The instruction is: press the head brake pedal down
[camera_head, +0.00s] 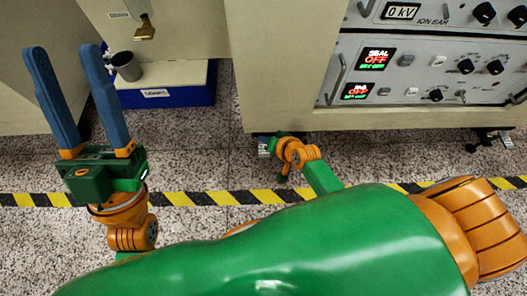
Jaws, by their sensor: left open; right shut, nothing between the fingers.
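My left gripper (62,50) is raised at the left, its two blue fingers pointing up and spread apart, with nothing between them. My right arm's large green link crosses the foreground. Its small orange and green wrist, with my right gripper (283,155), is low at the bottom edge of the cabinet. The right gripper's fingers are mostly hidden there. A small grey and white part (264,146) shows beside it under the cabinet edge. I cannot tell whether this is the head brake pedal or a foot, nor whether the gripper touches it.
The cabinet panel (430,70) has lit displays, knobs and switches. A blue-sided box (185,97) with a white top carries a dark grey cup (126,67) behind the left gripper. A brass-coloured part (145,29) hangs above. Yellow-black tape (180,199) crosses the speckled floor.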

